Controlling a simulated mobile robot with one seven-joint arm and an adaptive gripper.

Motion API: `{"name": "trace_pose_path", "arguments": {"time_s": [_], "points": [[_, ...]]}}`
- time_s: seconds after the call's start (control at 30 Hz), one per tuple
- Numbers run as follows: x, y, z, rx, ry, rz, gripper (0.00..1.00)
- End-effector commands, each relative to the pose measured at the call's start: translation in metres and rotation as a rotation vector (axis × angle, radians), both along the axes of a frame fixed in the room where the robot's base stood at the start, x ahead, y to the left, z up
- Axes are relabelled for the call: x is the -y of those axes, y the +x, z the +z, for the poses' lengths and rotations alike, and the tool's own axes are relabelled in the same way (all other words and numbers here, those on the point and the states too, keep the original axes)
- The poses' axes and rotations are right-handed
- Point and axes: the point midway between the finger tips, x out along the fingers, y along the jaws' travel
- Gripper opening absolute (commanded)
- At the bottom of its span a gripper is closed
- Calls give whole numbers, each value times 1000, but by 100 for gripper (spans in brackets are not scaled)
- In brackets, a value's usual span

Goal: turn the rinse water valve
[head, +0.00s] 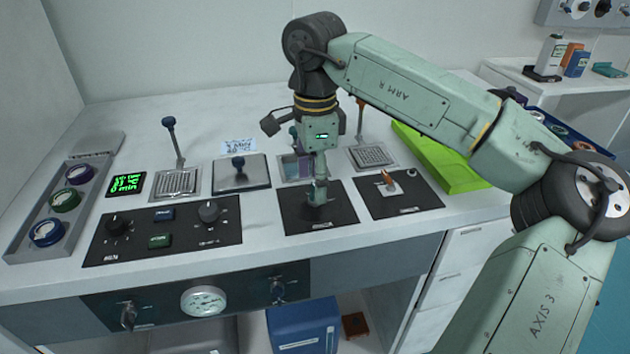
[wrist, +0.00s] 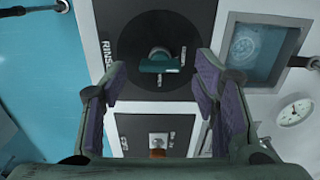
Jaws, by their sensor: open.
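The rinse water valve shows in the wrist view as a teal bar handle (wrist: 158,66) on a round dark base. It sits on a black plate (wrist: 115,20) whose side label begins "RINS". My gripper (wrist: 160,80) is open, with a purple-padded finger on each side of the picture. The handle lies between and beyond the fingertips, with no clear contact. In the head view my gripper (head: 318,195) points down over the labelled black plate (head: 343,213) and mostly hides the valve.
A second black plate (head: 420,203) with an orange lever (head: 388,180) is close on the right. A control panel (head: 185,228) with knobs lies left. Upright levers (head: 174,140) stand behind. A bright green tray (head: 435,155) is at the right.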

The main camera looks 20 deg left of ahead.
Motion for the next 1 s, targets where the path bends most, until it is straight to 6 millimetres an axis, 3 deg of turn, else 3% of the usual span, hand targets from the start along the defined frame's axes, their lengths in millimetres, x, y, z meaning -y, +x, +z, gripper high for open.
{"name": "trace_pose_path", "arguments": {"time_s": [0.3, 0.5, 0.7, 1.0], "points": [[-1, 0, 66, 4, 1, -1, 55], [-1, 0, 98, 2, 0, -1, 55], [0, 0, 109, 1, 1, 0, 55], [0, 0, 109, 1, 1, 0, 55]]}}
